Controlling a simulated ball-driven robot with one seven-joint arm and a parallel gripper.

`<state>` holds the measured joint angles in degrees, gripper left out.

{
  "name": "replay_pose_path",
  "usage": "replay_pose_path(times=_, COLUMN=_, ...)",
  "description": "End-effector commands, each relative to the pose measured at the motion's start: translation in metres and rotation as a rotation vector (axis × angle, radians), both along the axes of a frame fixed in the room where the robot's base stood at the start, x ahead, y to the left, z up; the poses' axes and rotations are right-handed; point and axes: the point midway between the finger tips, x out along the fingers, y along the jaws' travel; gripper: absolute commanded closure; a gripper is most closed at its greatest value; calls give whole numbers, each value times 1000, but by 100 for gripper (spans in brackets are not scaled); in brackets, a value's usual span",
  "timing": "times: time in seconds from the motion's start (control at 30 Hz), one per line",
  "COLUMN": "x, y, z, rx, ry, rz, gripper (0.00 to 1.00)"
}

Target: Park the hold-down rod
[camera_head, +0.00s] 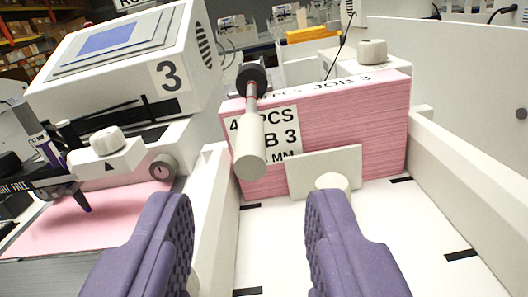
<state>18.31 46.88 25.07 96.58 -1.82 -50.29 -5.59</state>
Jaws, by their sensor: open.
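A cream plate (323,172) with a round knob (332,183) stands against the stack's front. White walls flank the tray (275,240), whose floor is bare in front.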

Motion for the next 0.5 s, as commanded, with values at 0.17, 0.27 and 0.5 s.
replay_pose_path(times=0.17, x=30, y=1, z=-2, rx=1, ry=0, rz=0, gripper=58)
replay_pose_path(times=0.27, x=40, y=1, z=-2, rx=0, ry=1, rz=0, gripper=58)
replay_pose_path(times=0.5, x=45, y=1, z=0, rx=-1, ry=2, rz=0, gripper=58)
